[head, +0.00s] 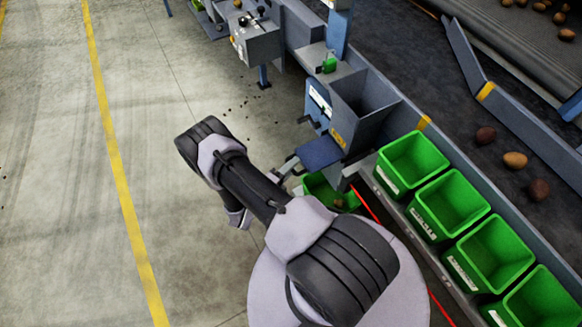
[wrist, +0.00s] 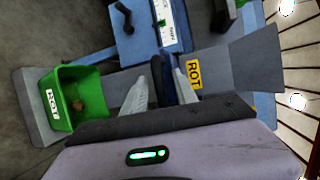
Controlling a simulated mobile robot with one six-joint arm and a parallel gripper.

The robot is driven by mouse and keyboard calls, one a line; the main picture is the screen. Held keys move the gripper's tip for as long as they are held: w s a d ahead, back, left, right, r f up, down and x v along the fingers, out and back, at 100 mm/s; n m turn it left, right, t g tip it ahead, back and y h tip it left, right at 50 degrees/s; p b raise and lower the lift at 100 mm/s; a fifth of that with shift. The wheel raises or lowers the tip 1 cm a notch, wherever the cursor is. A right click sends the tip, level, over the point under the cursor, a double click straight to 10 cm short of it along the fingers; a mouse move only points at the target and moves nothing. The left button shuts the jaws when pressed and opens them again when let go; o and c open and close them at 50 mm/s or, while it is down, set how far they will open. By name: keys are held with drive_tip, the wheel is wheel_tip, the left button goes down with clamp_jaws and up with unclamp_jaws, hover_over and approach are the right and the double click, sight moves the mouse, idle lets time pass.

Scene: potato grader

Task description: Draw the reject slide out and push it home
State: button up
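The reject slide (head: 320,153) shows in the head view as a flat blue plate standing out to the left from the grey chute with the yellow label. My gripper (head: 290,164) is at its outer left edge, partly hidden by my arm. In the wrist view my gripper (wrist: 165,85) has its two pale fingers on either side of a narrow dark blue part of the slide (wrist: 170,66). The yellow ROT label (wrist: 194,73) is just beyond the right finger.
A green bin (wrist: 88,90) with brown lumps stands below the slide; it also shows in the head view (head: 318,190). A blue box with a black handle (wrist: 124,12) is near it. Green crates (head: 412,160) line the right. The floor at left is open.

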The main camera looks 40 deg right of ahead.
clamp_jaws()
idle(1.3)
